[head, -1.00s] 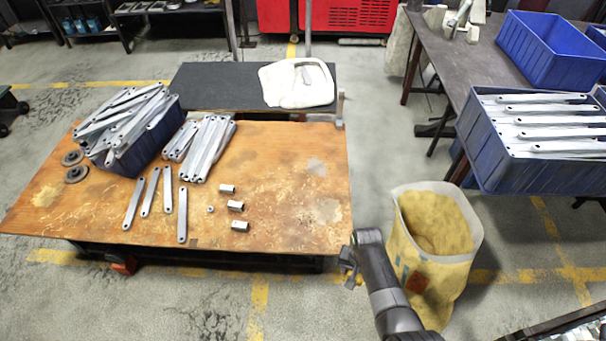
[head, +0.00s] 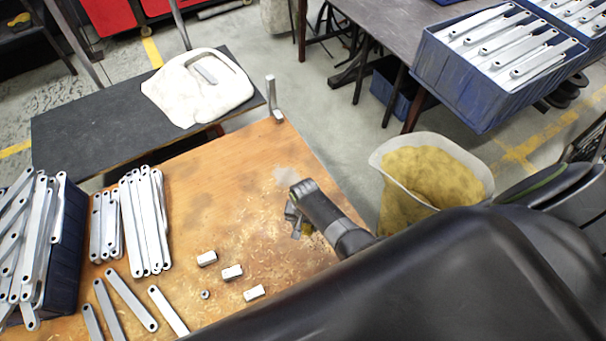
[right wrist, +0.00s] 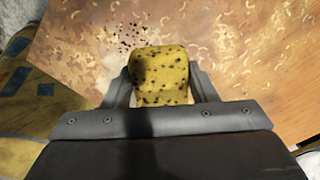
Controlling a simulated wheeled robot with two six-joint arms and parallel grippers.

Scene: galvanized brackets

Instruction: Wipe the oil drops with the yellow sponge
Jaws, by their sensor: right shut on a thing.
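My right gripper (head: 298,222) is over the right part of the wooden table (head: 265,165). It is shut on the yellow sponge (right wrist: 160,75), which shows dark specks and sits between both fingers in the right wrist view. Only a small bit of the sponge shows under the gripper in the head view. Small dark drops (right wrist: 132,33) lie on the table just beyond the sponge, on a pale patch. I cannot tell whether the sponge touches the wood. My left gripper is not in view.
Several metal bars (head: 143,220) and small metal blocks (head: 232,272) lie to the left on the table. A sack with yellow contents (head: 425,170) stands right of the table. A white cloth-like thing (head: 195,85) lies on a dark bench behind. A metal post (head: 271,95) rises at the far corner.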

